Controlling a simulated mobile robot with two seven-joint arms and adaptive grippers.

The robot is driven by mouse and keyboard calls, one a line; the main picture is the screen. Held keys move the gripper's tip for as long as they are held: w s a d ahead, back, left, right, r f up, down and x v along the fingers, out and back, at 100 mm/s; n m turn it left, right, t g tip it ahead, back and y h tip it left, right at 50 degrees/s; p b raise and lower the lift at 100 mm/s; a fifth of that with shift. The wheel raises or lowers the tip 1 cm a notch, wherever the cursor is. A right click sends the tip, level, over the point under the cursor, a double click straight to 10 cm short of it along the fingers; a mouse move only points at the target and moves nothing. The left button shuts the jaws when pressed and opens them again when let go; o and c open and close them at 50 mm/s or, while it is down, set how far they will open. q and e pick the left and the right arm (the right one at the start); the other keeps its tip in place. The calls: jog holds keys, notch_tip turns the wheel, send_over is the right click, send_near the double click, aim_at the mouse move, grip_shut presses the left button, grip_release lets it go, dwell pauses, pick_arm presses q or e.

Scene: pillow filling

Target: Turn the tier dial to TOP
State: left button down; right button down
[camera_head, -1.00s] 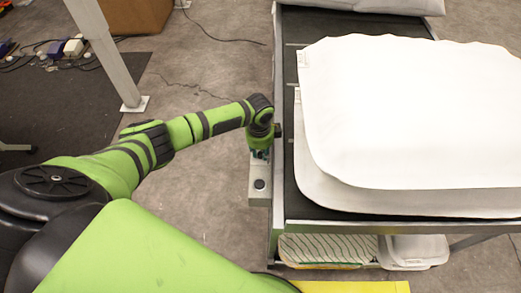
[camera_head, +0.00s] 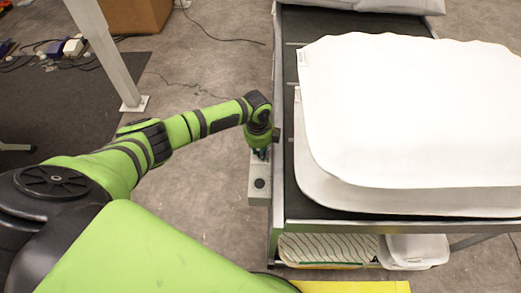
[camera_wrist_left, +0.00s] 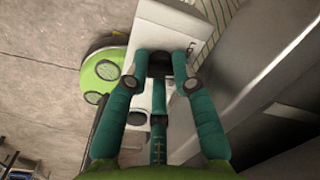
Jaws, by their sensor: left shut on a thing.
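A small grey control box (camera_head: 258,194) is fixed at the left side of the table, with a round black button on its top. My left gripper (camera_head: 260,153) points down over the far part of this box. In the left wrist view its teal fingers (camera_wrist_left: 163,72) are shut on a small dark knob, the tier dial (camera_wrist_left: 159,63), on the pale box (camera_wrist_left: 200,24). The fingers hide much of the dial, and I cannot read any TOP mark or tell where the dial points. My right gripper is not in view.
White pillow covers (camera_head: 415,110) lie stacked on the dark table (camera_head: 288,150). A striped bundle (camera_head: 325,248) and a white one (camera_head: 413,250) are on the lower shelf. A metal post (camera_head: 110,50) stands at the left. The floor between post and table is mostly clear.

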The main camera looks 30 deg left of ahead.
pick_arm(q)
jog(key=m, duration=0.2)
jog(key=m+b, duration=0.1)
jog(key=m, duration=0.2)
jog(key=shift+w+a+m+b, duration=0.15)
jog(key=shift+w+m+b, duration=0.05)
jog(key=shift+m+b, duration=0.1)
jog(key=m+b, duration=0.1)
jog(key=m, duration=0.4)
jog(key=shift+r+h+b, duration=0.1)
jog(key=shift+h+b, duration=0.2)
jog(key=shift+b, duration=0.1)
jog(key=shift+m, duration=0.3)
jog(key=shift+w, duration=0.1)
jog(key=c, duration=1)
grip_release()
jog(key=shift+c, duration=0.2)
jog(key=shift+s+g, duration=0.2)
jog(key=shift+g, duration=0.1)
jog(key=shift+d, duration=0.2)
